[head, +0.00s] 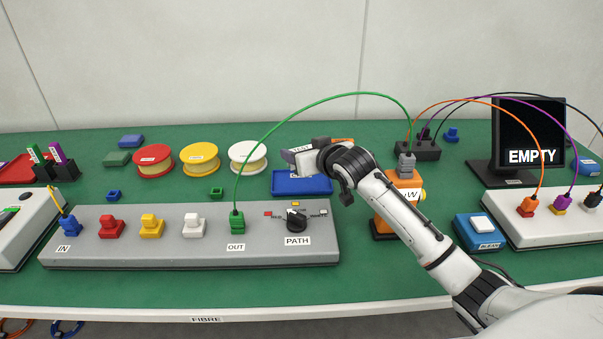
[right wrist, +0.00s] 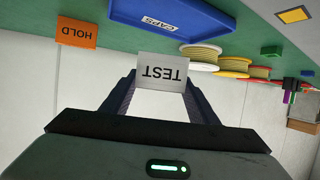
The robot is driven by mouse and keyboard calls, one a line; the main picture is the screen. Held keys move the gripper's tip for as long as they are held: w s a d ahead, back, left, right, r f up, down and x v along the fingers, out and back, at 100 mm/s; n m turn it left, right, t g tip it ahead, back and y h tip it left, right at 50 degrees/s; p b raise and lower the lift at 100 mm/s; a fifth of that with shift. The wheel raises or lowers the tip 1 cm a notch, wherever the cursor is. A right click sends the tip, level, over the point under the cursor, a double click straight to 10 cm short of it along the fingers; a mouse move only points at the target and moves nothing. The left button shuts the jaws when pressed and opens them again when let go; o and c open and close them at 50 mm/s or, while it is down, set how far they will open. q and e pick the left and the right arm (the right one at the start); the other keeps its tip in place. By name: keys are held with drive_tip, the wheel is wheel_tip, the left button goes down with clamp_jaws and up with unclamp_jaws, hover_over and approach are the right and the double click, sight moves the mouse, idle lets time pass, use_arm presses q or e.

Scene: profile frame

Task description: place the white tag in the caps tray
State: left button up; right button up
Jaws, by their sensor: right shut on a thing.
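The white tag (right wrist: 163,72), printed TEST, is between the two dark fingers of my right gripper (right wrist: 162,92), which is shut on it. In the head view, my right gripper (head: 303,153) appears at the back edge of the caps tray, partly covering that edge. The tag (head: 299,149) is small there and partly hidden by the gripper. The blue caps tray (head: 290,188) lies flat on the green bench; its floor looks empty where it shows. The tray also shows in the right wrist view (right wrist: 205,22), with its CAPS label, apart from the tag. My left gripper is out of view.
An orange HOLD tag (right wrist: 75,33) lies beyond the tray. White (head: 247,153), yellow (head: 199,155) and red (head: 154,158) spools stand left of it. A grey panel (head: 140,250) is in front, with a green cable (head: 340,95) arching over. An orange block (head: 384,222) stands right.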

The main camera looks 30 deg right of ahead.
wheel_tip(320, 180, down, 5)
drive_tip(key=shift+b, duration=0.3)
drive_tip(key=shift+f, duration=0.2)
drive_tip(key=shift+f, duration=0.1)
drive_tip(key=o, duration=1)
drive_tip(key=shift+s+r, duration=0.15)
drive_tip(key=shift+r, duration=0.05)
drive_tip(key=v, duration=0.7)
drive_tip(key=shift+s+p, duration=0.1)
drive_tip(key=shift+p, duration=0.3)
